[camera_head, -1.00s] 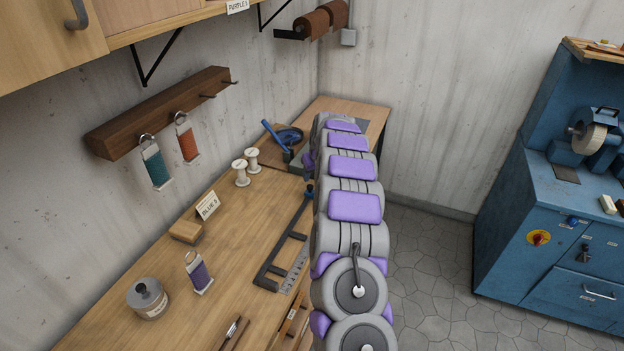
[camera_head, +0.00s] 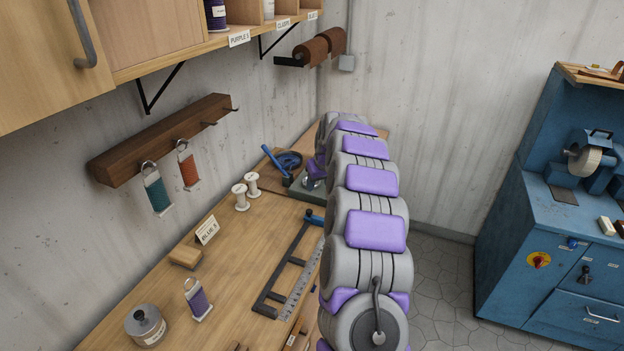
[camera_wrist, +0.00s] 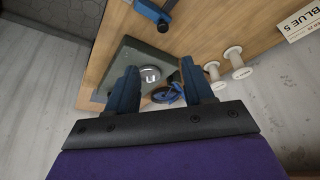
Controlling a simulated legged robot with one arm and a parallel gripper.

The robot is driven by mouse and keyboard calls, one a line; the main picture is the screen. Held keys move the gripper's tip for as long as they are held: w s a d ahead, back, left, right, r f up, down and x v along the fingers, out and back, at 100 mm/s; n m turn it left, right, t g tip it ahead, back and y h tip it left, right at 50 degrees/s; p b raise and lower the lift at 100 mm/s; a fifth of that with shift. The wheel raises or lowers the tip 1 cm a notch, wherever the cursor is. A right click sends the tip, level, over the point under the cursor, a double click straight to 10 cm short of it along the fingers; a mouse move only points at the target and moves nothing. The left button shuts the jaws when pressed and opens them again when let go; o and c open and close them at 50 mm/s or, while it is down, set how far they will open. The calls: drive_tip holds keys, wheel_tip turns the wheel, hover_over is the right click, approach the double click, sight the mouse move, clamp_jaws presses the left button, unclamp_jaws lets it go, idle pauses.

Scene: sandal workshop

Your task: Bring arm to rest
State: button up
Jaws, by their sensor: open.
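My arm, grey with purple pads, reaches forward along the right edge of the wooden workbench (camera_head: 225,262) in the head view. My gripper (camera_wrist: 160,84) shows in the wrist view with two blue fingers spread apart and nothing between them. Beyond the fingers is a dark green plate (camera_wrist: 130,62) with a round metal piece on it. The plate also shows in the head view (camera_head: 303,192), partly hidden by my arm. In the head view the fingers are mostly hidden behind the arm.
White spools (camera_head: 239,197), a BLUE 5 card (camera_head: 206,230), a purple-thread tag (camera_head: 197,299), a round tin (camera_head: 146,327) and a dark metal frame (camera_head: 268,297) lie on the bench. A peg rail (camera_head: 160,140) and shelf are above. A blue machine (camera_head: 560,240) stands right, with open floor between.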

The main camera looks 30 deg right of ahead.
drive_tip(key=s+a+r+n+g+y, duration=0.1)
drive_tip(key=s+a+r, duration=0.3)
drive_tip(key=s+a, duration=0.6)
drive_tip(key=s+a+r+n+g+y, duration=0.15)
drive_tip(key=s+a+r, duration=0.25)
drive_tip(key=s+a, duration=0.6)
drive_tip(key=s+a+f+g, duration=0.1)
drive_tip(key=s+a, duration=0.1)
drive_tip(key=s, duration=0.8)
drive_tip(key=s+a+g+h, duration=0.1)
drive_tip(key=s+a, duration=0.2)
drive_tip(key=s, duration=0.7)
drive_tip(key=s+a+f+m+g+h, duration=0.1)
drive_tip(key=s+a, duration=0.2)
drive_tip(key=s, duration=0.8)
drive_tip(key=shift+a+f+g, duration=0.2)
drive_tip(key=shift+f+g, duration=0.15)
